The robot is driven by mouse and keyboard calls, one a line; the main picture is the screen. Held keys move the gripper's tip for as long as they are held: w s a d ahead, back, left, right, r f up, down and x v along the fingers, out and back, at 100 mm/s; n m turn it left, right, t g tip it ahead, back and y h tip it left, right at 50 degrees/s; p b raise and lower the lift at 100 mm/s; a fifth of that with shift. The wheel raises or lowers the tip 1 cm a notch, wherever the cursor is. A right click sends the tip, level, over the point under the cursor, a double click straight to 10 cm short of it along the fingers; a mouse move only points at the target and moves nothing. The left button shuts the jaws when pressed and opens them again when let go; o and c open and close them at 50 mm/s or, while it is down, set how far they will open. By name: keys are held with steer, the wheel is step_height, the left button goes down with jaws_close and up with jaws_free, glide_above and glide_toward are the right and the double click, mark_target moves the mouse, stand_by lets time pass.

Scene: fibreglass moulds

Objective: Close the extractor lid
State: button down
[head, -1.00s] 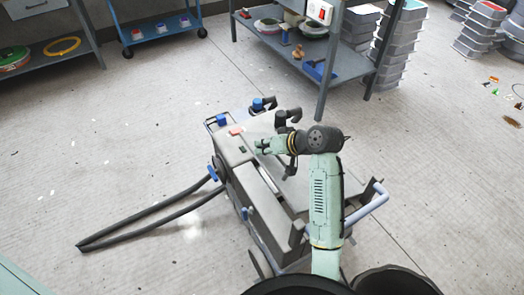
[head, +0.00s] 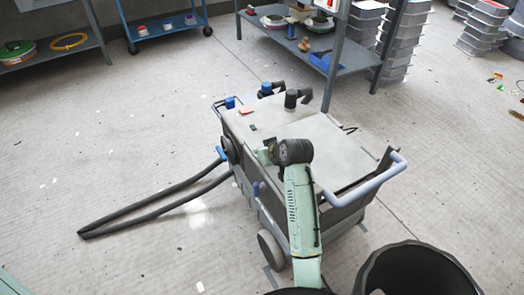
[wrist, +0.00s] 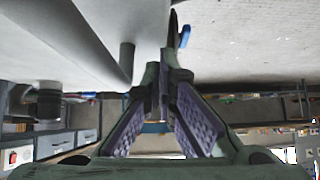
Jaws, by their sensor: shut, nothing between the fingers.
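The extractor is a grey wheeled unit (head: 262,208) in the middle of the head view. Its broad pale lid (head: 335,150) lies across the top and looks flat; I cannot tell whether it is fully seated, as my arm covers part of the near edge. My gripper (head: 263,156) is at the near left edge of the lid, mostly hidden behind my wrist. In the wrist view my gripper (wrist: 163,85) has its fingertips together with nothing between them. A pale grey surface (wrist: 75,35), probably the extractor's top, is close beside the fingers.
A blue-grey push handle (head: 370,182) sticks out at the extractor's right. Black hose fittings (head: 291,98) stand at its back edge. Two dark hoses (head: 165,192) lie on the floor to the left. A black bin (head: 418,270) is at the lower right. Shelving (head: 310,45) stands behind.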

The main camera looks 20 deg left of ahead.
steer(key=shift+s+f+t+b, duration=0.1)
steer(key=shift+f+t+b, duration=0.3)
steer(key=shift+f, duration=0.7)
steer(key=shift+f, duration=0.15)
